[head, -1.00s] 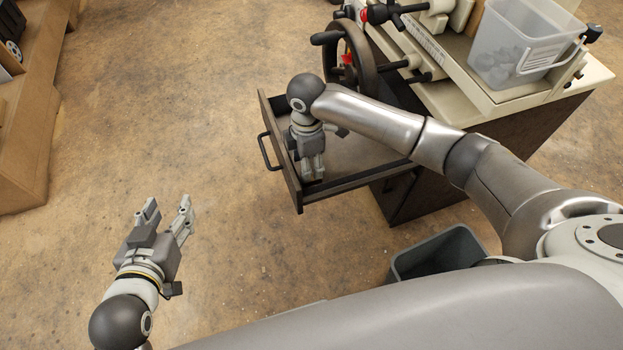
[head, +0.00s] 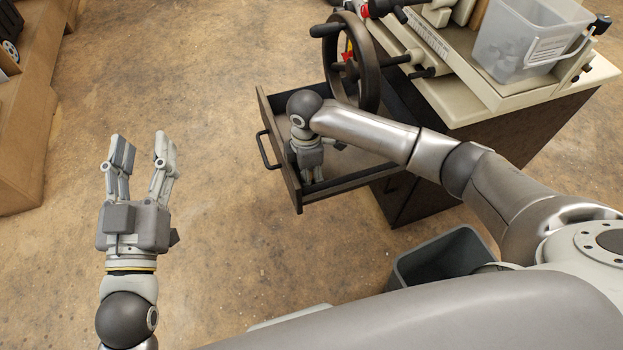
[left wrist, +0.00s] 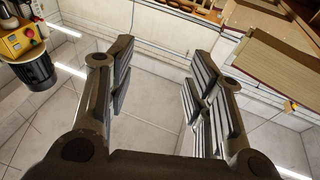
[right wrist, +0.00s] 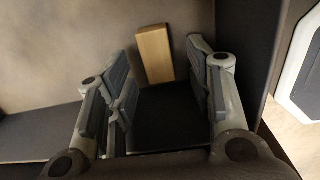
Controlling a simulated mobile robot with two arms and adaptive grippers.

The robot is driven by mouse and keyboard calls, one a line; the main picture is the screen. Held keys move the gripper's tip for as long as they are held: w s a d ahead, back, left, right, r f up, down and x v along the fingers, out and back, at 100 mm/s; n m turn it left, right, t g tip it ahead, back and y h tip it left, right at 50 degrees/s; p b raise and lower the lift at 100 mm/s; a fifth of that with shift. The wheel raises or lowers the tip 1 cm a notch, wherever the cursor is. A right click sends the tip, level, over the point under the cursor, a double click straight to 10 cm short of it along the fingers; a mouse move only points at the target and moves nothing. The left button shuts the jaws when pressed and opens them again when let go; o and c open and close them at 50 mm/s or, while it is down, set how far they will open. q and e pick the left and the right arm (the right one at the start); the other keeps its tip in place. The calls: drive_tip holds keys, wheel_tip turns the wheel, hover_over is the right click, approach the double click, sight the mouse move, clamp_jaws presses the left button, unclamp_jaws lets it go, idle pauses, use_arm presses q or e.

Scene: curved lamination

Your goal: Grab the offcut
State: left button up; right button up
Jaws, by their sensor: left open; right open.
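The offcut is a small light-wood block (right wrist: 154,54) inside the open drawer (head: 345,188), seen in the right wrist view. It stands up near the drawer wall, just beyond and between the fingertips of my right gripper, with no visible contact. My right gripper (head: 312,174) is open and reaches down into the drawer; its wrist hides the block in the head view. My left gripper (head: 143,146) is open and empty over bare floor at the left. The left wrist view shows only room background between its fingers (left wrist: 158,75).
A black handwheel (head: 352,62) hangs close behind the drawer, beside my right arm. The machine top (head: 480,90) carries a clear plastic bin (head: 528,45). A grey open bin (head: 440,258) stands on the floor below. Open floor lies left of the drawer.

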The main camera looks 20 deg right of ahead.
drive_tip(key=shift+f, duration=0.4)
drive_tip(key=c, duration=0.8)
use_arm(q)
drive_tip(key=shift+s+r+t, duration=0.2)
drive_tip(key=shift+r+t, duration=0.2)
drive_tip(key=shift+r, duration=0.35)
use_arm(e)
drive_tip(key=shift+r, duration=0.15)
